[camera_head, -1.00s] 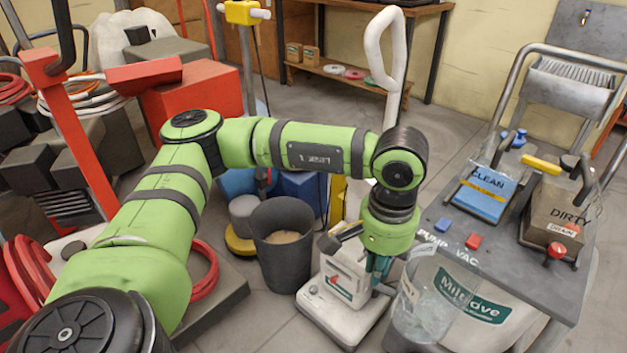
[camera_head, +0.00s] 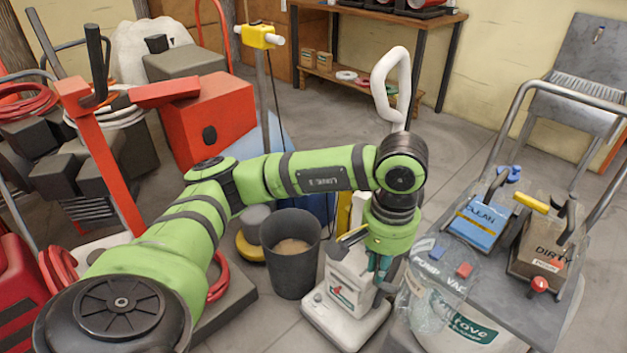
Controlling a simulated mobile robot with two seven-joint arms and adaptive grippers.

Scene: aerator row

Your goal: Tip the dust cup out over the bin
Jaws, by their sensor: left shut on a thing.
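The dust cup (camera_head: 428,302) is clear plastic and hangs at the lower middle, in front of the cart. My left gripper (camera_head: 381,268) points down and is shut on the cup's side; its fingertips are partly hidden. The cup looks tilted, but its see-through wall makes its outline and contents hard to tell. The bin (camera_head: 291,278) is a dark grey open tub on the floor, left of the gripper, with beige dust in its bottom. The cup is to the right of the bin, not over it. My right gripper is not in view.
A white upright machine (camera_head: 345,322) with a tall handle stands between bin and cup. A cart (camera_head: 492,268) with a blue CLEAN box (camera_head: 480,226) and a brown DIRTY box (camera_head: 540,248) stands at right. A yellow-topped pole (camera_head: 262,37) rises behind the bin.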

